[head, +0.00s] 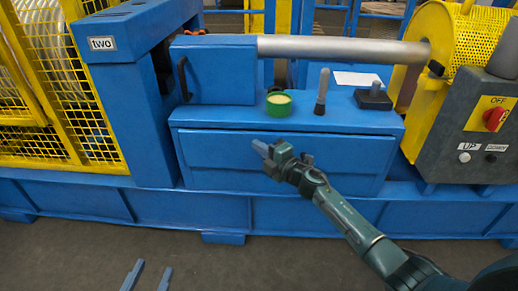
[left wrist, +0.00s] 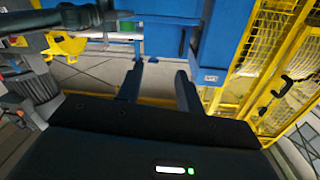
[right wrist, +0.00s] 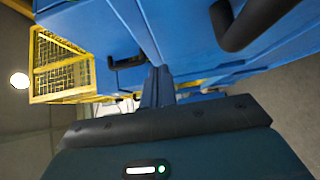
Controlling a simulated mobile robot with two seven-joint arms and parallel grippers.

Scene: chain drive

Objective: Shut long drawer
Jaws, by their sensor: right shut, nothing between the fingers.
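The long drawer (head: 225,155) is the wide blue front below the blue worktop in the head view. It looks close to flush with its cabinet, but I cannot tell if a small gap is left. My right gripper (head: 268,152) is shut and empty, its fingertips at the middle of the drawer front; contact is not clear. In the right wrist view its closed fingers (right wrist: 158,85) point at blue surfaces. My left gripper (head: 148,276) is open and empty, low at the bottom left, well away from the drawer. Its two fingers (left wrist: 158,85) stand apart in the left wrist view.
A green round container (head: 278,104), a grey lever (head: 322,92) and a small dark block (head: 373,96) stand on the worktop. A blue box with a dark handle (head: 183,80) is above left. A grey control panel (head: 470,145) stands right. Floor in front is clear.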

